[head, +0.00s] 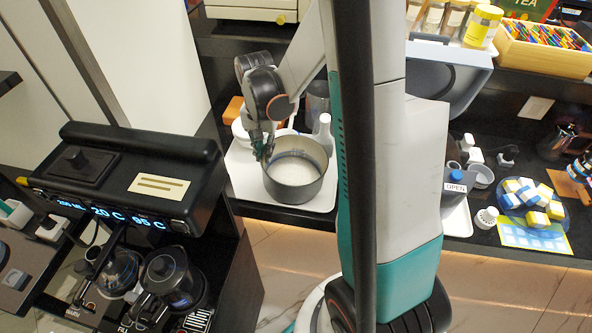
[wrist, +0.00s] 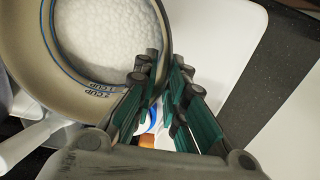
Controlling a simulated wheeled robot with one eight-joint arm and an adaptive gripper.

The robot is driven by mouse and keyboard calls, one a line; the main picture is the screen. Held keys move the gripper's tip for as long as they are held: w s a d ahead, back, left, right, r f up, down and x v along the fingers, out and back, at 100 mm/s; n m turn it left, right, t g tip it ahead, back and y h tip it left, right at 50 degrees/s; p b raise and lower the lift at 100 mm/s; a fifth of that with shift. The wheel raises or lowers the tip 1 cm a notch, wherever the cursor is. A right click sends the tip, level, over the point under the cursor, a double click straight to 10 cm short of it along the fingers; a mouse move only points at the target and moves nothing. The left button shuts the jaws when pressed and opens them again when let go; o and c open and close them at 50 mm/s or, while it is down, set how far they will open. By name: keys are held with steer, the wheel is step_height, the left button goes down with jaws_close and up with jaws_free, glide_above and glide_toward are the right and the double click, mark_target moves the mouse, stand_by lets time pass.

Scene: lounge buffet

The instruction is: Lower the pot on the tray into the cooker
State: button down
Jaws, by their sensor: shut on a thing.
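The pot (head: 296,191) is a round grey metal vessel on the white tray (head: 243,180), left of my arm's column in the head view. In the wrist view the pot (wrist: 22,75) shows cup marks inside and white, grainy contents. My gripper (head: 264,153) is at the pot's left rim. In the wrist view my gripper (wrist: 166,67) has its fingers on either side of the rim, shut on it. The tray (wrist: 228,45) shows beside the pot. A large grey-blue housing (head: 462,82), possibly the cooker, is partly hidden behind my arm; its inside cannot be seen.
A coffee machine (head: 135,185) stands at the left front. A box of tea bags (head: 545,48) and jars (head: 483,26) are at the back right. A blue plate of wrapped cubes (head: 533,203) lies at the right.

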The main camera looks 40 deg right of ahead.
steer(key=shift+r+p, duration=2)
steer(key=shift+r, duration=1.05)
